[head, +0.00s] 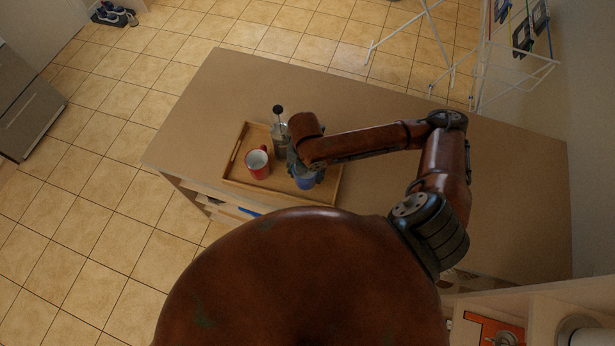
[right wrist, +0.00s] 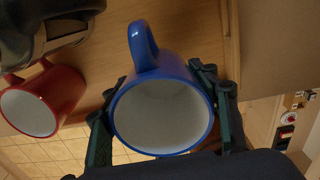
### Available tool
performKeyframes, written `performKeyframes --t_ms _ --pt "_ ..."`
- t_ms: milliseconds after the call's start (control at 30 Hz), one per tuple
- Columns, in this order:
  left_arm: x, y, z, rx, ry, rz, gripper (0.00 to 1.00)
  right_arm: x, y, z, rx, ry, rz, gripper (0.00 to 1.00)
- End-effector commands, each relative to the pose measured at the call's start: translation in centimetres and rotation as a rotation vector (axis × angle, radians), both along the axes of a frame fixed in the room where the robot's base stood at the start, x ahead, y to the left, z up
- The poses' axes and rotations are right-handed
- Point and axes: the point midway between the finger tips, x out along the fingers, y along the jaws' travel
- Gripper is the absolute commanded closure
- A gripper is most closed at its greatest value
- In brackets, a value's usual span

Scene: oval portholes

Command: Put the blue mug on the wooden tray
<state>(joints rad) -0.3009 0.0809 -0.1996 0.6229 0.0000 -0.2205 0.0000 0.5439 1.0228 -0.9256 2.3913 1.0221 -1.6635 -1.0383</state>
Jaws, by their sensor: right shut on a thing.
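The blue mug (head: 306,181) is at the right part of the wooden tray (head: 234,160), seen from above in the head view. My right gripper (head: 304,172) is over it and partly hides it. In the right wrist view the blue mug (right wrist: 162,112) is between the two fingers of my right gripper (right wrist: 165,120), which is shut on its sides. Its handle points to the top of that picture, and its white inside is empty. I cannot tell whether its base touches the tray. My left gripper is not in view.
A red mug (head: 258,162) stands on the tray, left of the blue mug. A glass press with a dark knob (head: 280,135) stands behind them, close to my right gripper. The brown counter (head: 240,85) is clear behind the tray.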

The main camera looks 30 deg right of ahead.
Motion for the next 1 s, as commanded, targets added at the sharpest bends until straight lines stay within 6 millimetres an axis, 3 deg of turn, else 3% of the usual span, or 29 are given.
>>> performKeyframes --t_ms 233,467,800,833,1000 --pt "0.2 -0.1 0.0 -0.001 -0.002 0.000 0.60 0.6 -1.0 -1.4 -0.001 -0.001 -0.002 0.79" --pt "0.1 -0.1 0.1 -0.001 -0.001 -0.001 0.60 0.7 -1.1 -4.4 0.001 -0.001 0.000 0.79" --pt "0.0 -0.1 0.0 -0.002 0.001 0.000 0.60 0.7 -1.1 -4.7 0.000 -0.003 0.001 0.79" --pt "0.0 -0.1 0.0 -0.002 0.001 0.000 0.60 0.7 -1.1 -4.8 0.001 -0.002 0.001 0.45" --pt "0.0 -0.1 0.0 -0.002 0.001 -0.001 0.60 0.7 -1.0 -4.8 0.001 -0.002 0.001 0.33"
